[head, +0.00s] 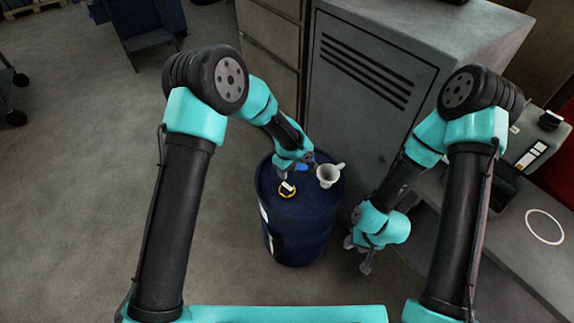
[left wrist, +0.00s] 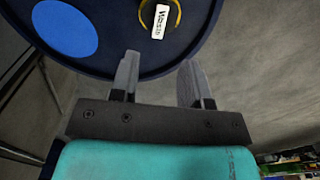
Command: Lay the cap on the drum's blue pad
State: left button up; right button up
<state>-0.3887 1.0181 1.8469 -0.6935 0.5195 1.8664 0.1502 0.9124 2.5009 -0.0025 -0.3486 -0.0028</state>
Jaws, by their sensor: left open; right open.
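The blue drum (head: 303,228) stands at the centre of the head view. Its blue pad (head: 301,167) is mostly covered by my left gripper there, but it shows as a bare disc in the left wrist view (left wrist: 65,29). A round dark piece with a yellow rim and white label, apparently the cap (head: 287,189), sits on the drum top; it also shows in the left wrist view (left wrist: 159,17), beyond the fingertips. My left gripper (head: 297,170) is open and empty over the drum top. My right gripper (head: 360,254) is open and empty, low beside the drum.
A white funnel-like cup (head: 328,176) with a handle stands on the drum's right side, close to my left gripper. A grey vented cabinet (head: 365,90) rises right behind the drum. A grey bench (head: 500,235) with a white ring mark is at right.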

aim_at(287, 186)
pick_arm(q)
jog(key=shift+f, duration=0.15)
jog(key=shift+f, duration=4.3)
grip_shut()
